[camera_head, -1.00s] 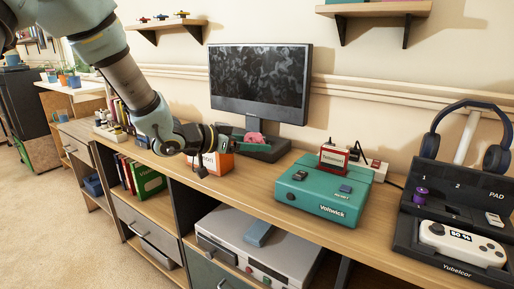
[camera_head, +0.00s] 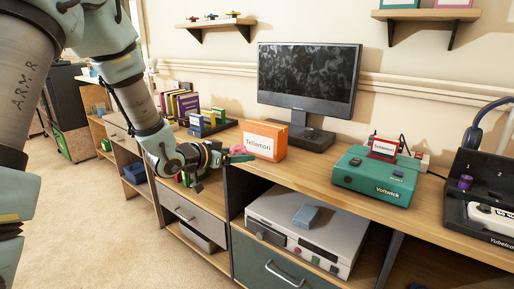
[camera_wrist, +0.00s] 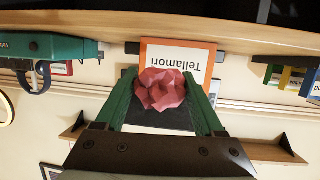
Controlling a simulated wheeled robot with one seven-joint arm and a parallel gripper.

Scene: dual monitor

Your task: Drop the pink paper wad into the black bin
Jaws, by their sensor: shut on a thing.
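The pink paper wad (camera_wrist: 162,90) is a crumpled ball held between the two green fingers of my gripper (camera_wrist: 164,98) in the wrist view. In the head view my gripper (camera_head: 238,155) is at the desk's front edge, just left of the orange and white Tellamori box, and the pink wad (camera_head: 238,149) shows small at its tip. The wad is clear of the desk top. A tall black bin-like thing (camera_head: 66,98) stands on the floor at the far left, partly hidden by my arm; I cannot tell whether it is the black bin.
The desk holds the Tellamori box (camera_head: 263,141), a monitor (camera_head: 308,78), a teal Voltwick device (camera_head: 376,175) and a black headphone stand (camera_head: 480,180). Books (camera_head: 182,103) stand behind my arm. Open carpet (camera_head: 90,220) lies at the left.

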